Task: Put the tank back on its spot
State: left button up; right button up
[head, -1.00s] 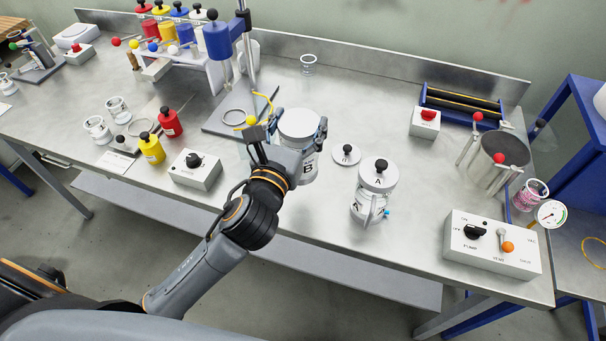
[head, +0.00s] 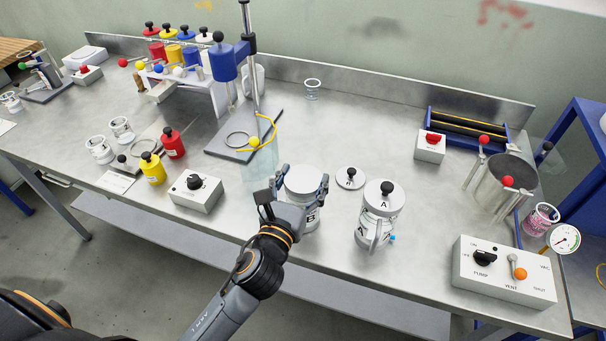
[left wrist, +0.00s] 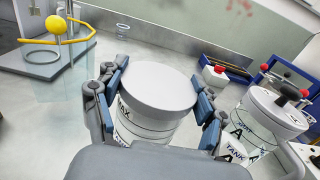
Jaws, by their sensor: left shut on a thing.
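My left gripper (head: 303,179) is shut on tank B (head: 311,216), a clear labelled jar with a broad white round top. In the left wrist view the fingers (left wrist: 160,100) clasp both sides of this tank (left wrist: 150,128) just below its top. The tank is upright near the front of the bench, left of tank A (head: 378,212). I cannot tell whether its base touches the bench. Tank A has a white lid with a black knob and a side handle. My right gripper is not in view.
A small knobbed lid (head: 350,178) lies between the two tanks, slightly behind. A dial box (head: 196,192) is left; a pump control box (head: 502,272) is right.

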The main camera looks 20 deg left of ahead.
pick_arm(q)
jog(key=shift+r, duration=0.2)
jog(key=o, duration=1.4)
jog(key=shift+f, duration=0.3)
jog(key=o, duration=0.4)
jog(key=shift+r, duration=0.1)
jog(key=shift+r, duration=0.15)
jog(key=s+b, duration=0.3)
jog(key=s, duration=0.9)
jog(key=shift+a, duration=0.2)
